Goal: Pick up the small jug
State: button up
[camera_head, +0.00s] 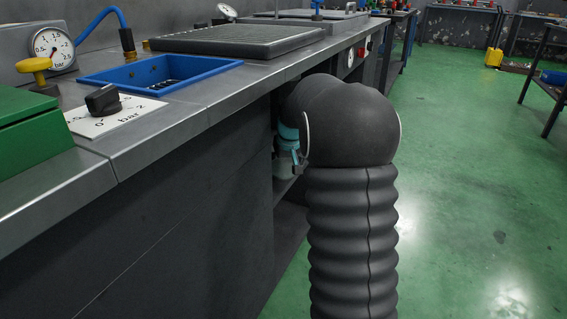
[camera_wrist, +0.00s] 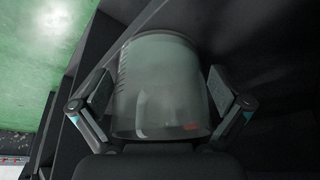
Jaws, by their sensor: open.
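The small jug (camera_wrist: 158,75) is a translucent grey-green vessel with faint marks on its left side and a small reddish spot near the lower right. It fills the middle of the wrist view. My gripper (camera_wrist: 160,92) is open, with one finger on each side of the jug. Narrow dark gaps seem to show between the pads and the jug walls, so it does not look gripped. In the head view my dark arm reaches into a recess under the bench and hides most of the gripper and jug.
The workbench (camera_head: 215,95) overhangs the recess, with its side panel (camera_head: 200,210) left of my arm. On top are a blue tray (camera_head: 108,75), a dial gauge (camera_head: 52,46) and a green box (camera_head: 35,130).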

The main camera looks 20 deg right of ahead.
jog(key=c, duration=1.2)
